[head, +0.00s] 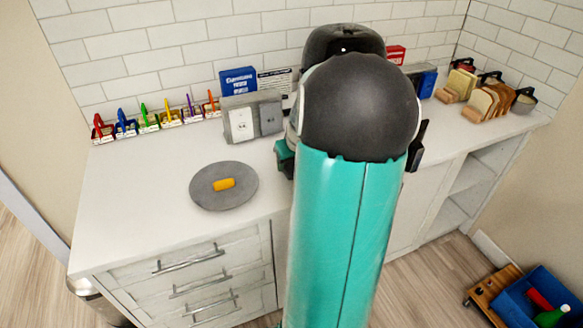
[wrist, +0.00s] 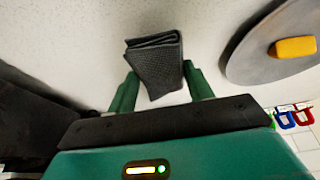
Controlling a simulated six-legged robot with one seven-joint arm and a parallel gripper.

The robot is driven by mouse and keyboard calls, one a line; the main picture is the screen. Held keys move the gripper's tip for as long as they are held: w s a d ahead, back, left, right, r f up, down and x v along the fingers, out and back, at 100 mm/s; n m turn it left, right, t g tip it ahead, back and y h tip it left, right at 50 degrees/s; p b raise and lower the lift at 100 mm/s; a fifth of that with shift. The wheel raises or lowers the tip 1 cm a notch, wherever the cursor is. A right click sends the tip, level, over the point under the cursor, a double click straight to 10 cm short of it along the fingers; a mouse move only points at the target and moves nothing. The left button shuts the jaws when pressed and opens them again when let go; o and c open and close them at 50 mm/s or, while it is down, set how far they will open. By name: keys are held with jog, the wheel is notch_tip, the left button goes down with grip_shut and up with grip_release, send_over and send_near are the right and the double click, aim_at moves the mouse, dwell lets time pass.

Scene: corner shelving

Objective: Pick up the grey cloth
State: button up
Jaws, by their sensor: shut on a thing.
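The grey cloth (wrist: 155,62) is a folded, dark, textured piece in the wrist view. It sits between the two green fingers of my gripper (wrist: 162,88), which is shut on it. The pale counter surface is behind the cloth; I cannot tell whether the cloth still touches it. In the head view my arm hides the cloth and most of my gripper.
A round grey plate (head: 205,197) with a yellow item (head: 224,184) lies on the white counter (head: 130,215), left of my arm. Small coloured baskets (head: 145,118) and grey boxes (head: 252,118) line the wall. Bread slices (head: 487,102) stand at the right.

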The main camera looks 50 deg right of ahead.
jog(key=s+a+r, duration=0.2)
jog(key=a+r, duration=0.3)
jog(key=a, duration=0.1)
jog(key=s+a+r, duration=0.3)
jog(key=a+r, duration=0.2)
jog(key=a, duration=0.2)
jog(key=shift+s+r, duration=0.2)
jog(key=shift+s, duration=0.05)
jog(key=shift+o, duration=1.2)
jog(key=shift+c, duration=0.9)
jog(key=shift+d, duration=0.15)
